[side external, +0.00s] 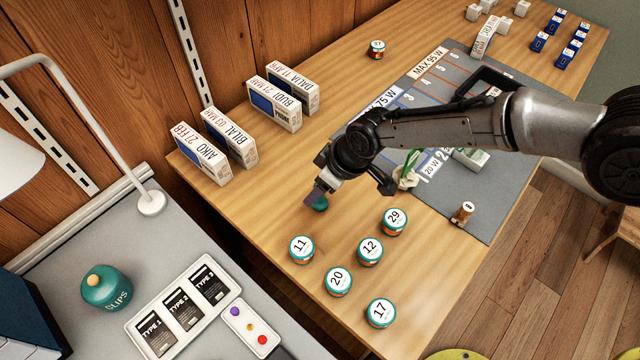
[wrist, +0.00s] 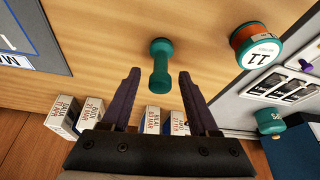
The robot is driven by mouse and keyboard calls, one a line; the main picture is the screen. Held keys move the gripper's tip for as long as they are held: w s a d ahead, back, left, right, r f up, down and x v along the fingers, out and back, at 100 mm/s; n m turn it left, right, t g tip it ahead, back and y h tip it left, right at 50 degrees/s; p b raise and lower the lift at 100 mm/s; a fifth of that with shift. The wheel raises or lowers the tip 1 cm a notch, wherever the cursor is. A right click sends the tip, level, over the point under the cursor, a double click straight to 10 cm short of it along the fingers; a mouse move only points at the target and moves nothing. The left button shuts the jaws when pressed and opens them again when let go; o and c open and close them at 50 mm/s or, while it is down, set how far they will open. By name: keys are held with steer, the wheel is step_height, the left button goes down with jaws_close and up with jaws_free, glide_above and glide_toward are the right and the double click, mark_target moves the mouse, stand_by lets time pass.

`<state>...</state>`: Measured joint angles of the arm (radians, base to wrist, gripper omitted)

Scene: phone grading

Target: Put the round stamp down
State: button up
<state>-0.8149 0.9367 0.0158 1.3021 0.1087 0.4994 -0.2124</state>
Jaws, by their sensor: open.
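The round stamp is a teal piece with a wide round end and a narrower handle. In the wrist view the stamp (wrist: 161,62) stands on the wooden table, between and just beyond my fingertips, with a gap on each side. In the side view only a teal part of the stamp (side external: 321,204) shows under my gripper; the rest is hidden. My gripper (side external: 314,196) is open, low over the table, and its two dark fingers also show in the wrist view (wrist: 158,78).
Several numbered round tins, such as tin 11 (side external: 302,249) and tin 29 (side external: 394,222), stand close in front. White phone boxes (side external: 202,160) line the wall side. A grey mat (side external: 480,215) lies to the right, with a small wooden cylinder (side external: 463,213) on it.

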steer(key=v, duration=1.2)
steer(key=shift+r, duration=0.2)
steer(key=shift+w, duration=0.1)
steer(key=s+d+r+m+t, duration=0.1)
steer(key=d+r+m, duration=0.1)
steer(key=d+r, duration=0.5)
steer(key=s+d+r+m+h, duration=0.1)
steer(key=s+d+r, duration=0.15)
steer(key=d, duration=0.85)
steer(key=s+d+r+m+t, duration=0.1)
steer(key=d+r+m, duration=0.1)
steer(key=d+r, duration=0.55)
steer(key=s+d+f+m+h, duration=0.2)
steer(key=s+d+f+m, duration=0.2)
steer(key=s+d, duration=1.4)
steer(key=shift+s+m+t+h, duration=0.4)
steer(key=shift+s+m, duration=0.5)
steer(key=shift+d, duration=0.1)
